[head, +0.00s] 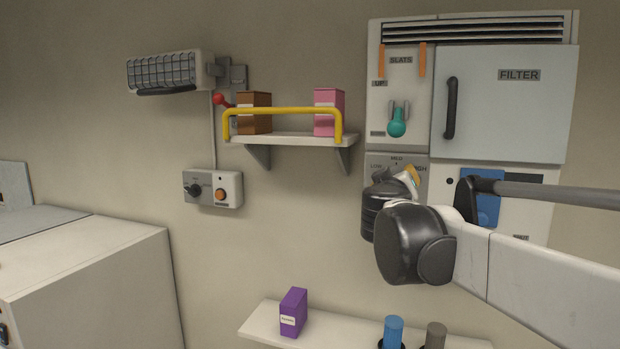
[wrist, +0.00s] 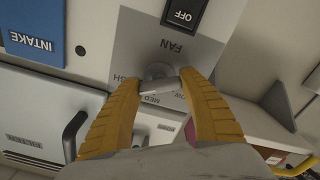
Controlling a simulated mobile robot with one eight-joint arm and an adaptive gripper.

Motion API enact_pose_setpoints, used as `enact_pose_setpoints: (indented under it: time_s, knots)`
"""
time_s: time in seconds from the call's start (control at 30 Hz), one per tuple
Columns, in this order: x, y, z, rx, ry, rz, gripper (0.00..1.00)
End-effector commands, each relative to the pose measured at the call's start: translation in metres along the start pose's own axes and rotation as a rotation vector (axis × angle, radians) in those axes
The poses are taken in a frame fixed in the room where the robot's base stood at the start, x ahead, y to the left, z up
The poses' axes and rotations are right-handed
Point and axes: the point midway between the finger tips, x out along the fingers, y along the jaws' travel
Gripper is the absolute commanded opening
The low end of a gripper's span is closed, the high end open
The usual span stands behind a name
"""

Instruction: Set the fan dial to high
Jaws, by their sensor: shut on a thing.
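The fan dial (wrist: 158,72) is a grey knob on a grey panel marked FAN, seen upside down in the wrist view. Part of the HIGH label, MED and part of LOW show around it. My gripper (wrist: 162,80) has its two yellow fingers closed on the knob, one on each side. The fingers hide part of the labels, and I cannot tell which mark the dial points to. In the head view, my gripper (head: 412,178) is at the fan panel (head: 378,160), and my wrist and arm hide the dial.
A black OFF switch (wrist: 184,12) sits close to the dial. A blue INTAKE panel (wrist: 34,30) and the FILTER door's black handle (wrist: 74,136) are nearby. In the head view, a teal-knobbed SLATS lever (head: 397,123) is above. A railed shelf (head: 290,139) with boxes stands left.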

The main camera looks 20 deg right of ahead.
Motion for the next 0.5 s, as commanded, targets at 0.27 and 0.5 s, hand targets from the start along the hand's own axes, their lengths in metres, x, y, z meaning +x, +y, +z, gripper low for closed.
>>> enact_pose_setpoints:
  time_s: [0.27,0.5]
  knots:
    - [0.0004,0.0003,-0.001,-0.001,0.001,0.0,0.19]
    - [0.0002,0.0001,-0.0005,-0.001,0.0,0.0,0.72]
